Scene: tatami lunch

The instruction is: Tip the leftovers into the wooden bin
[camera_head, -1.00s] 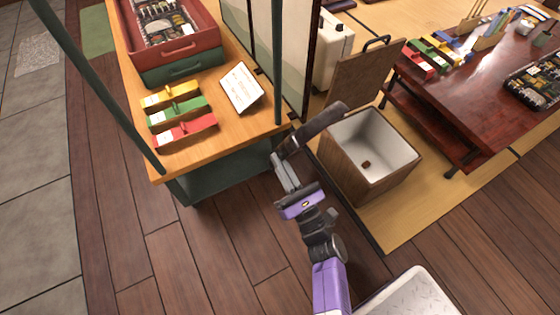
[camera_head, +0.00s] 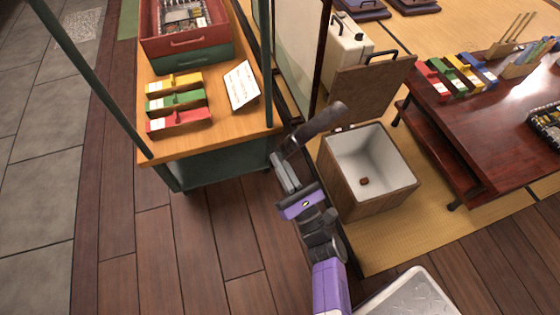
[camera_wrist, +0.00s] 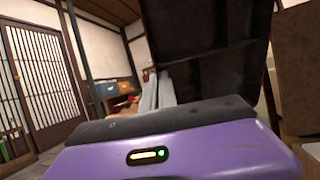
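The wooden bin (camera_head: 352,194) stands open on the tatami edge, right of my gripper. It has brown sides, a pale inside and a raised lid (camera_head: 372,88). A small brown piece (camera_head: 364,181) lies on its floor. My gripper (camera_head: 284,172) is shut on a dark bento tray (camera_head: 322,121), seen nearly edge-on and tilted, just left of the bin and not over its opening. In the wrist view the tray (camera_wrist: 205,75) stands up steeply, showing a dark face with divider ridges. I see no food on that face; part of the tray is out of frame.
A wooden counter (camera_head: 213,141) on the left holds yellow, green and red items, a sign (camera_head: 241,85) and a red crate (camera_head: 187,42). A low dark red table (camera_head: 490,135) stands right of the bin. Dark posts rise behind my gripper. Plank floor in front is clear.

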